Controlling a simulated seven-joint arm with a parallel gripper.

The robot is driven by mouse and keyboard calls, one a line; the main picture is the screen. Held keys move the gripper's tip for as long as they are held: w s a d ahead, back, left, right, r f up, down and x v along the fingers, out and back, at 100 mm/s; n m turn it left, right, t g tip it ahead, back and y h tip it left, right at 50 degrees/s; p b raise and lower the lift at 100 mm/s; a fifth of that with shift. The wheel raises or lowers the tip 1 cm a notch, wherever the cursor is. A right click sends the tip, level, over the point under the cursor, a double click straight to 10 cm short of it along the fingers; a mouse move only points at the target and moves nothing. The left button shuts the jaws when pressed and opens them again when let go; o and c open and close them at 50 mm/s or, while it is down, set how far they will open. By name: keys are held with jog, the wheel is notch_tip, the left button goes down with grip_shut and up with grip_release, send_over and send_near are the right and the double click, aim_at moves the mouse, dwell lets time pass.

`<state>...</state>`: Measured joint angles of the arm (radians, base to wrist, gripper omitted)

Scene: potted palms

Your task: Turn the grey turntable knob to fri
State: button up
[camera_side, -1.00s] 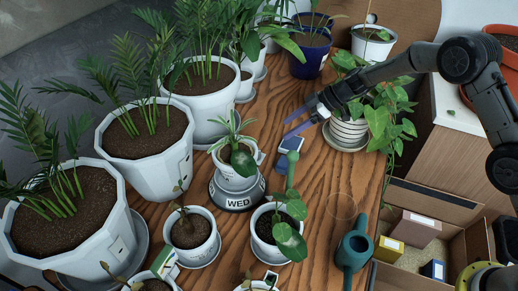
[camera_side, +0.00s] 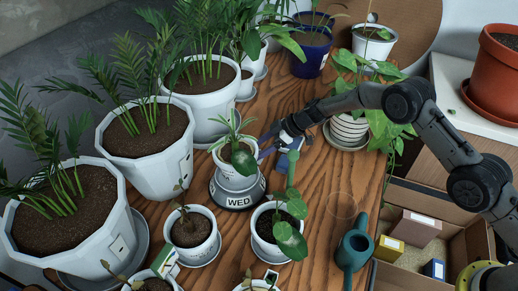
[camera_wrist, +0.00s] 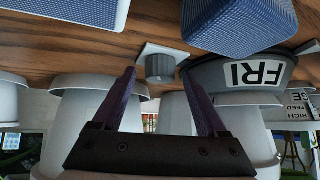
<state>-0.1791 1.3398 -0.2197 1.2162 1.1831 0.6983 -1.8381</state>
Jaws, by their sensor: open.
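The grey turntable (camera_side: 237,201) stands mid-table under a white pot with a small plant (camera_side: 236,165). Its rim shows WED toward the side camera. In the wrist view the turntable (camera_wrist: 240,75) is upside down and its rim shows FRI. A small grey round knob (camera_wrist: 160,68) on a pale square plate shows left of that rim; the side view does not clearly show it. My gripper (camera_side: 264,146) is open and empty, behind and right of the potted plant. In the wrist view its fingers (camera_wrist: 158,76) stand on either side of the knob in the picture; contact cannot be told.
Large white palm pots (camera_side: 150,155) fill the left. Smaller pots (camera_side: 191,237) stand in front, one with a tall green shape (camera_side: 292,172). A green watering can (camera_side: 353,247) and an open box (camera_side: 412,258) are at right. Bare wood (camera_side: 325,190) lies right of the turntable.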

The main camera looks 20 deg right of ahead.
jog(key=shift+a+f, duration=0.15)
grip_shut()
dwell(0.4)
jog(key=shift+m, duration=0.3)
jog(key=m+t, duration=0.1)
jog(key=m+t+h, duration=0.1)
jog(key=shift+s+a+m, duration=0.15)
jog(key=shift+s+m, duration=0.05)
jog(key=shift+m, duration=0.1)
jog(key=shift+m+t+h, duration=0.6)
jog(key=shift+m, duration=0.5)
jog(key=shift+m+h, duration=0.3)
jog(key=shift+m, duration=0.1)
